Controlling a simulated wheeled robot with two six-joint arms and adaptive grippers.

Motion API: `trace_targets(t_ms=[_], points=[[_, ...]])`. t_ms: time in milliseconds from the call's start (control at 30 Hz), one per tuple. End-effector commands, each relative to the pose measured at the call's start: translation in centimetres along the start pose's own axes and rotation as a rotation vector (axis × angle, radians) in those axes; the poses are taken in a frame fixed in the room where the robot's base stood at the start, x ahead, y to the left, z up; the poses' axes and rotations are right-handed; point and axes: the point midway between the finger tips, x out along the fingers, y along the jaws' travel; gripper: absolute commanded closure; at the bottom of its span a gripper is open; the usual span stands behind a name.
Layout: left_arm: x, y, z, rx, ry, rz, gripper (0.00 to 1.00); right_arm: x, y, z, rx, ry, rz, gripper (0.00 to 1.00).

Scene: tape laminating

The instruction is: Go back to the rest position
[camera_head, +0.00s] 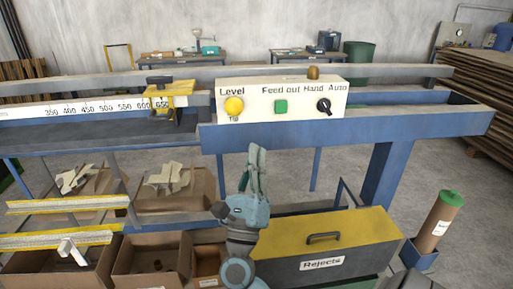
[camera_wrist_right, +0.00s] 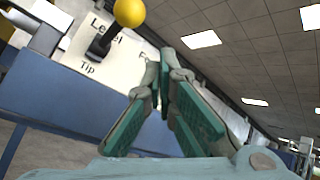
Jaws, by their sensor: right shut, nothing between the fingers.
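My right gripper (camera_head: 257,152) is upright in front of the blue machine frame, below the control panel, in the head view. Its fingers are shut with nothing between them, and the fingertips also show in the right wrist view (camera_wrist_right: 164,62). The white control panel (camera_head: 300,98) carries a yellow Level knob (camera_head: 234,106), a green Feed out button (camera_head: 281,106) and a black Hand/Auto switch (camera_head: 323,107). The yellow knob also shows in the right wrist view (camera_wrist_right: 129,12), apart from the fingertips. My left gripper is not in view.
A blue beam (camera_head: 400,124) runs across behind my right gripper. Below stand a yellow-lidded Rejects box (camera_head: 345,232), cardboard boxes (camera_head: 150,262) with scraps, and yellow-edged rails (camera_head: 65,204). A brown roll (camera_head: 438,222) stands at the right. Open floor lies at the far right.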

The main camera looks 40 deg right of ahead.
Motion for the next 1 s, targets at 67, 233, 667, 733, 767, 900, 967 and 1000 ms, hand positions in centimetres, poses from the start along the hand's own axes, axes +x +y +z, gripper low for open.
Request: trace_targets(t_ms=[67, 233, 667, 733, 767, 900, 967, 1000], points=[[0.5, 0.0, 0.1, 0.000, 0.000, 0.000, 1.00, -1.1, -0.3, 0.4, 0.003, 0.002, 0.001, 1.00], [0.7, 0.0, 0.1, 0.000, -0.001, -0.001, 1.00, -1.9, -0.9, 1.1, -0.001, 0.000, 0.000, 1.00], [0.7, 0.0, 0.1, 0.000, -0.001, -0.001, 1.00, -1.8, -1.0, 1.1, -0.002, 0.000, -0.001, 1.00], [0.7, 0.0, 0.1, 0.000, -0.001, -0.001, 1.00, -1.8, -1.0, 1.1, -0.002, 0.000, -0.001, 1.00], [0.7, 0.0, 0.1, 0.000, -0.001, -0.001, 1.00, -1.8, -1.0, 1.1, -0.003, 0.000, -0.001, 1.00], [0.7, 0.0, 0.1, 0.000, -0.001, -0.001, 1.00, -2.1, 0.9, 2.2, -0.183, -0.065, 0.064, 1.00], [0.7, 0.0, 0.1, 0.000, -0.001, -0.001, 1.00, -3.3, 4.5, 2.4, -0.358, -0.136, 0.158, 1.00], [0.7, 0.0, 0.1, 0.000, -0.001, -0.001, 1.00, -4.7, 7.5, 2.1, -0.492, -0.197, 0.238, 1.00]])
